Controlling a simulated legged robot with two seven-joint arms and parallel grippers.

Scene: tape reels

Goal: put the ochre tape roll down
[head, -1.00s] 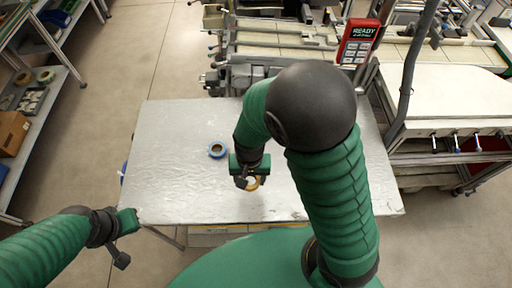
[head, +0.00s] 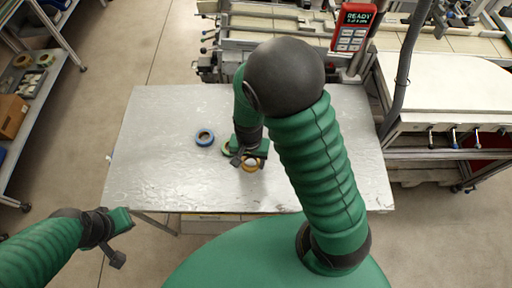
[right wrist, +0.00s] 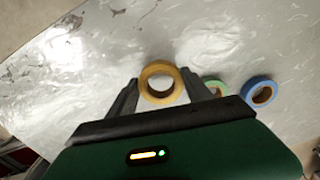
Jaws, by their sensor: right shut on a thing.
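The ochre tape roll (right wrist: 160,101) is a ring held between the two dark fingers of my right gripper (right wrist: 158,88) in the right wrist view. In the head view, the roll (head: 249,169) shows at the fingers of my right gripper (head: 249,162), over the metal table (head: 160,120). I cannot tell whether the roll touches the table top. My left gripper (head: 121,240) is off the table's front left corner, apart from the rolls; its jaw opening is unclear.
A blue tape roll (head: 198,140) lies to the left of the ochre one. A green tape roll (head: 225,148) lies between them, partly hidden by my right gripper; it also shows in the right wrist view (right wrist: 217,86). The table's left part is clear.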

